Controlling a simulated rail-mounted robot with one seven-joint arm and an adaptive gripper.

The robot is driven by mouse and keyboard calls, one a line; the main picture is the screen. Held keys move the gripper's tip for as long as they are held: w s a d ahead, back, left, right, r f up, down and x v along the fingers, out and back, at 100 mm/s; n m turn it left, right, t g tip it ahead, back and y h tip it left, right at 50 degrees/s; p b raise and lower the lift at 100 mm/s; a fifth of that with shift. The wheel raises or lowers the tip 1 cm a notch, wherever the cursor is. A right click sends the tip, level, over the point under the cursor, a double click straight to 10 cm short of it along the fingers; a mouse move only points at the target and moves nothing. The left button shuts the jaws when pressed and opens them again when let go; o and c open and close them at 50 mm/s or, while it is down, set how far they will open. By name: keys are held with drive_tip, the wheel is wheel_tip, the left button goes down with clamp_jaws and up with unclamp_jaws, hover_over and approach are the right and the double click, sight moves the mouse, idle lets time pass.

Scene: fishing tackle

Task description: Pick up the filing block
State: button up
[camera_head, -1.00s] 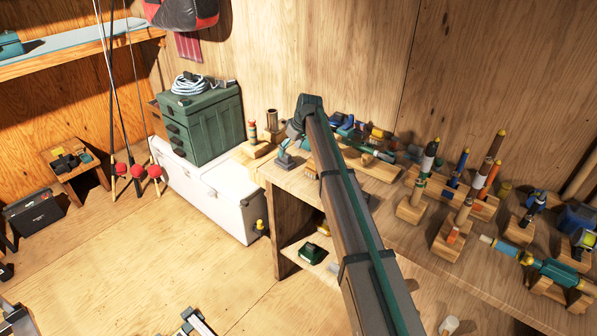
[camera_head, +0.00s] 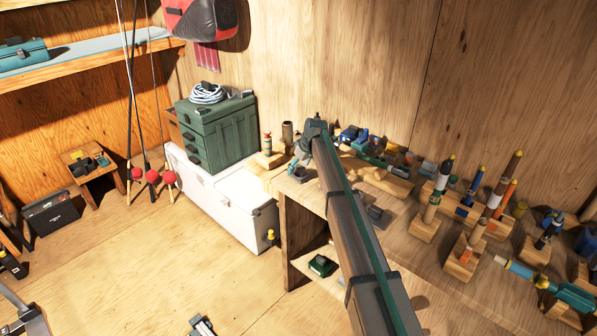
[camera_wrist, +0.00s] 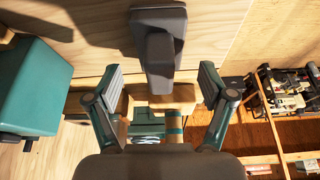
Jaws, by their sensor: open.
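In the wrist view, a dark grey block (camera_wrist: 174,18) with a narrower raised part lies on the pale wood surface, at the top centre. It looks like the filing block, though I cannot be sure. My gripper (camera_wrist: 162,82) is open and empty, its two teal-grey fingers apart to either side below the block. The block is beyond the fingertips, not clasped. In the head view my gripper (camera_head: 297,168) is over the left end of the workbench (camera_head: 400,245), partly hidden by my own arm. A dark grey piece (camera_head: 378,215) lies on the bench right of my arm.
Wooden stands with upright rod handles (camera_head: 466,255) crowd the bench's right side. Reels and small tackle (camera_head: 355,136) lie at the back. A white cooler (camera_head: 225,205) carrying a green box (camera_head: 222,130) stands left of the bench. In the wrist view a teal box (camera_wrist: 35,85) is at left.

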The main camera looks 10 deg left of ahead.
drive_tip(key=shift+p+x, duration=0.3)
drive_tip(key=shift+x, duration=1.1)
drive_tip(key=c, duration=1.4)
drive_tip(key=shift+r, duration=0.15)
drive_tip(key=shift+r+b, duration=0.5)
drive_tip(key=shift+b, duration=0.05)
drive_tip(key=shift+s+d+r+b, duration=0.95)
drive_tip(key=shift+s+r, duration=1)
drive_tip(key=shift+s, duration=0.2)
drive_tip(key=shift+s+d+r+b, duration=0.9)
drive_tip(key=shift+s+r, duration=1.1)
drive_tip(key=shift+s, duration=0.15)
drive_tip(key=shift+s+d+r+b, duration=0.95)
drive_tip(key=shift+s+r, duration=1)
drive_tip(key=shift+s, duration=0.25)
